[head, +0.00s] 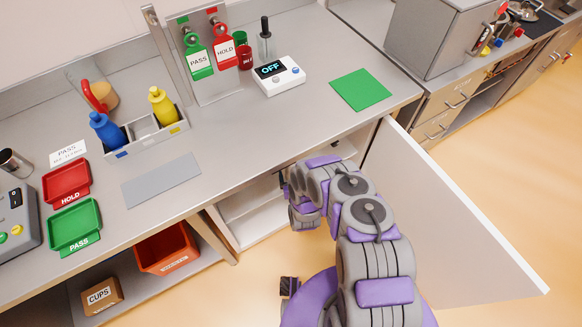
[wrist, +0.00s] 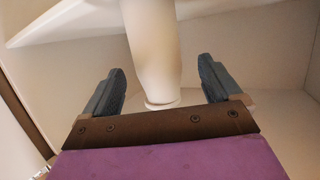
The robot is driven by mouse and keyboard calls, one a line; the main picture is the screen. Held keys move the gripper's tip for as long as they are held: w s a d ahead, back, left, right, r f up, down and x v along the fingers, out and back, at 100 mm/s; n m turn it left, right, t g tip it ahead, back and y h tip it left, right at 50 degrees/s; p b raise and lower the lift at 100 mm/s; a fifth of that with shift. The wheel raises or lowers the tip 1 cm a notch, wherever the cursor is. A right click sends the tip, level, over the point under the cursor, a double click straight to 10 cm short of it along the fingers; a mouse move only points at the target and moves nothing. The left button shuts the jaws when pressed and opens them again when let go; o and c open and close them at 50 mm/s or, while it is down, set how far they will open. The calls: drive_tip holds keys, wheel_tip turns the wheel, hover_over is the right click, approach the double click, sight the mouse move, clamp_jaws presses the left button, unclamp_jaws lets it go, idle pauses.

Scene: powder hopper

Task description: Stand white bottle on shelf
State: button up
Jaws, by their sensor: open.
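In the wrist view, a white bottle (wrist: 152,45) stands between the fingers of my gripper (wrist: 160,68). The gripper is open, and gaps show between the bottle and both fingers. One end of the bottle, with a ringed rim, is near the gripper's palm; its other end runs out of the top of the picture. In the head view, my arm reaches into the open cabinet under the counter, and the gripper and bottle are hidden there. A pale shelf board (wrist: 60,22) crosses the top of the wrist view.
The cabinet door (head: 440,215) stands open to the right of my arm. The counter (head: 240,135) above carries a caddy with a blue bottle (head: 106,131) and a yellow bottle (head: 162,104), a scale (head: 279,75) and a green mat (head: 361,90). A red bin (head: 166,250) stands below left.

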drive_tip(key=p+v, duration=0.1)
drive_tip(key=v, duration=0.4)
drive_tip(key=shift+s+r, duration=0.1)
drive_tip(key=shift+s, duration=0.2)
